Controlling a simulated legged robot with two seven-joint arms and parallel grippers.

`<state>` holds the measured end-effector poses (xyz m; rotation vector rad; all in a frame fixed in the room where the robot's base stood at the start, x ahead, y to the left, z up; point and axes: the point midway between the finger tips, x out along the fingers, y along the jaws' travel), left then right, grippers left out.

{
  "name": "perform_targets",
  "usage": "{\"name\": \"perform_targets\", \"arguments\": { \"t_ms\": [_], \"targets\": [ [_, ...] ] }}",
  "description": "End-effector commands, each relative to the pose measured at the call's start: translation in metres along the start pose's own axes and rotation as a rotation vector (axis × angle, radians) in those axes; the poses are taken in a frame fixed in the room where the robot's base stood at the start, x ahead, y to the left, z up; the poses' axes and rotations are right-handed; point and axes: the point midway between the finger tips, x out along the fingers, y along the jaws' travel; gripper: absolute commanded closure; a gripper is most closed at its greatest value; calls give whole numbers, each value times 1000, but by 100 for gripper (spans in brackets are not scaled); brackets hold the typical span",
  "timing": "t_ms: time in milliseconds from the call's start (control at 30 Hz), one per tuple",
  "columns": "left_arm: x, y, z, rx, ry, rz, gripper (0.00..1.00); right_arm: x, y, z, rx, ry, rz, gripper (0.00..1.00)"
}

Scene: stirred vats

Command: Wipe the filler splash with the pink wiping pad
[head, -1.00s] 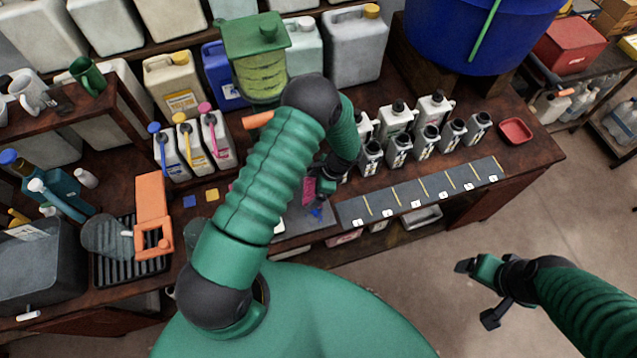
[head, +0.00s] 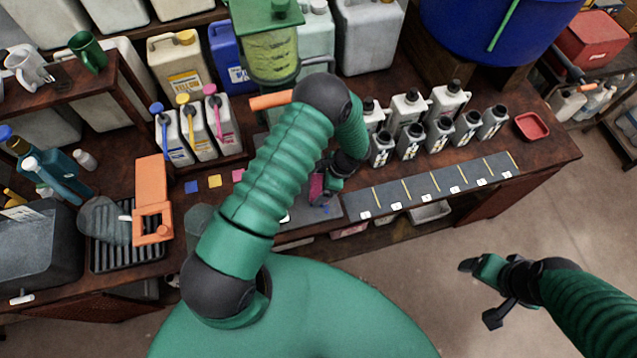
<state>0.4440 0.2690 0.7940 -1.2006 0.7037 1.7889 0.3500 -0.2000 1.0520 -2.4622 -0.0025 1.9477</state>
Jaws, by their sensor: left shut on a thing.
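My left gripper (head: 328,184) is shut on the pink wiping pad (head: 316,188), low at the front part of the bench. The pad is partly hidden by the gripper. A small blue mark, seemingly the filler splash (head: 323,209), shows on the grey surface just below the pad in the picture. I cannot tell whether the pad touches it. My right gripper (head: 476,292) is open and empty over the floor, in front of the bench.
A dark strip with numbered slots (head: 435,187) lies right of the pad. Several grey bottles (head: 411,140) stand behind it, with a red tray (head: 531,126) farther right. An orange-handled thing (head: 152,200) and a dark rack lie left. Blue, yellow and pink squares (head: 214,181) lie on the bench.

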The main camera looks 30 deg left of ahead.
Motion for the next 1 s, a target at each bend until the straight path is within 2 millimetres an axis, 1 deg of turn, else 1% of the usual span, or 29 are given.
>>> {"name": "perform_targets", "arguments": {
  "t_ms": [1000],
  "targets": [
    [19,0,-6,-1,1,2,48,16,0,4,0,0,0,20]
  ]
}}
